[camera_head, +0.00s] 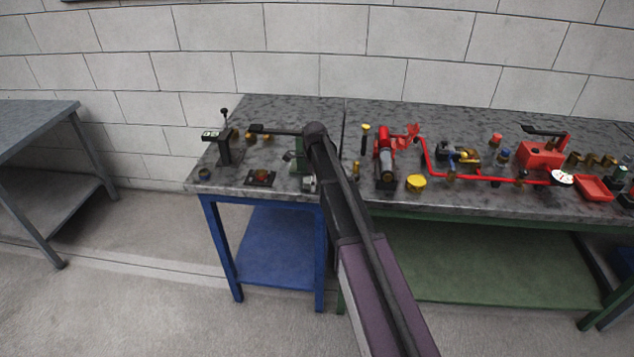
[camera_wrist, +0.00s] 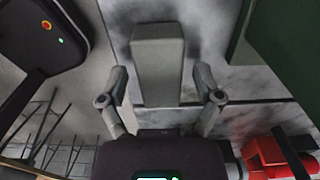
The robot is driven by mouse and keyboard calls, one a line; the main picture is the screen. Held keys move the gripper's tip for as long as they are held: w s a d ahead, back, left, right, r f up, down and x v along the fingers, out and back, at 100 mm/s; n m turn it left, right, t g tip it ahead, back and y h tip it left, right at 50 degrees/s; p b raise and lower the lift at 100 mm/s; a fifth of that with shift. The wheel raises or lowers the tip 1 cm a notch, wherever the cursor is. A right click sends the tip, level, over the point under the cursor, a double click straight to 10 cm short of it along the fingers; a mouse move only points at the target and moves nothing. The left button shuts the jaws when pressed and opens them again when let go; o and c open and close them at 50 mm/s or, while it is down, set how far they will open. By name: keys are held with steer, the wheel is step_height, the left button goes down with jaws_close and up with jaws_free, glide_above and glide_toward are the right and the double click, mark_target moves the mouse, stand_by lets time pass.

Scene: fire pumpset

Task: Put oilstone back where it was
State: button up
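In the wrist view, a plain grey rectangular block (camera_wrist: 157,62), which looks like the oilstone, lies between the two fingers of my gripper (camera_wrist: 161,82). The fingers are spread, one on each side of the block, with a narrow gap visible on both sides. I cannot tell how far the block is from the fingertips in depth. Behind it is the mottled grey bench top (camera_wrist: 220,45). In the head view my arm reaches over the blue-legged bench (camera_head: 225,180) at the left, and the fingers and oilstone cannot be made out there.
A green item (camera_head: 298,150) stands by my arm. A dark stand with a lever (camera_head: 223,148) is further left. Brass parts (camera_head: 259,138) lie nearby. The right bench holds a red pump (camera_head: 385,150), red pipework (camera_head: 480,179) and a yellow-topped part (camera_head: 416,183). A brick wall stands behind.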

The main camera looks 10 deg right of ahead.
steer(key=shift+r, duration=0.15)
step_height(320, 180, up, 12)
steer(key=p, duration=1.2)
stand_by(0.4)
stand_by(0.6)
steer(key=s+n, duration=2.1)
steer(key=s, duration=0.8)
steer(key=shift+d+n, duration=0.3)
